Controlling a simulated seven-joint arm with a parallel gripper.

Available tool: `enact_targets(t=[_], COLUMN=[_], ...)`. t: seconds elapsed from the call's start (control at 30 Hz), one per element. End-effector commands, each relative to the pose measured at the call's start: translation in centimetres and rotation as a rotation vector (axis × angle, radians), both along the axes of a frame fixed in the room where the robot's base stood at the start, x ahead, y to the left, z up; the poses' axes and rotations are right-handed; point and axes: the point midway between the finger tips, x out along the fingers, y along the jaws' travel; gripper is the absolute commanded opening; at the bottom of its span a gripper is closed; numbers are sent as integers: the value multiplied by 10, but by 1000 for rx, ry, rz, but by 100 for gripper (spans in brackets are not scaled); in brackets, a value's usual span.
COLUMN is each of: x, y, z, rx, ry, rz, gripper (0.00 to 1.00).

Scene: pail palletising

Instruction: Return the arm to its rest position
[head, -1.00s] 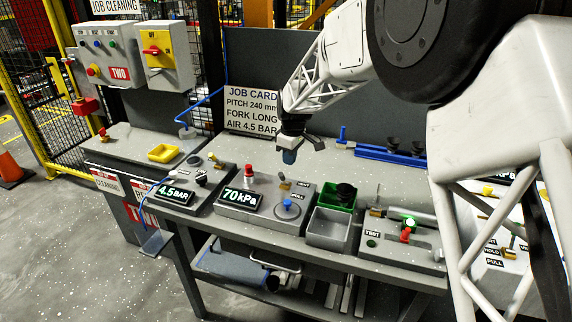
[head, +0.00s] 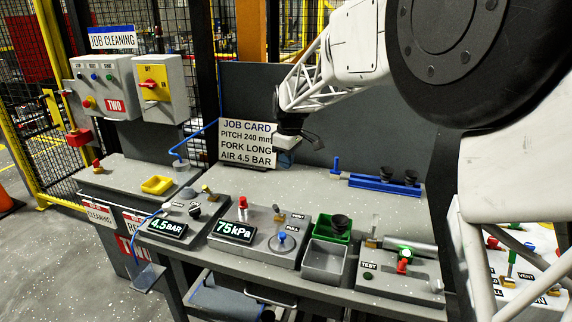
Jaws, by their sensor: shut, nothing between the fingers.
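My white lattice arm (head: 325,80) reaches in from the right at the top of the head view. My gripper (head: 286,141) hangs at its far end, above the back of the grey bench and in front of the right part of the job card (head: 246,144). It is shut and empty, apart from the bench top. The fingertips are small and hard to make out.
The bench bears a 75 kPa gauge panel (head: 238,231), a 4.5 bar gauge (head: 168,227), a green bin (head: 333,229), a grey bin (head: 324,262) and a blue rail (head: 384,185) with black cups. The bench top's middle is clear.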

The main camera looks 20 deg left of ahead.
Motion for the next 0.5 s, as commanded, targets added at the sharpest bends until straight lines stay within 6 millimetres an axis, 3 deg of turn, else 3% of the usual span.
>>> enact_targets(t=[0.37,0.5], x=[0,-3], y=[-1,-11], z=[1,6], rx=[0,2], ry=[-1,-5], rz=[-2,-22], gripper=[0,0])
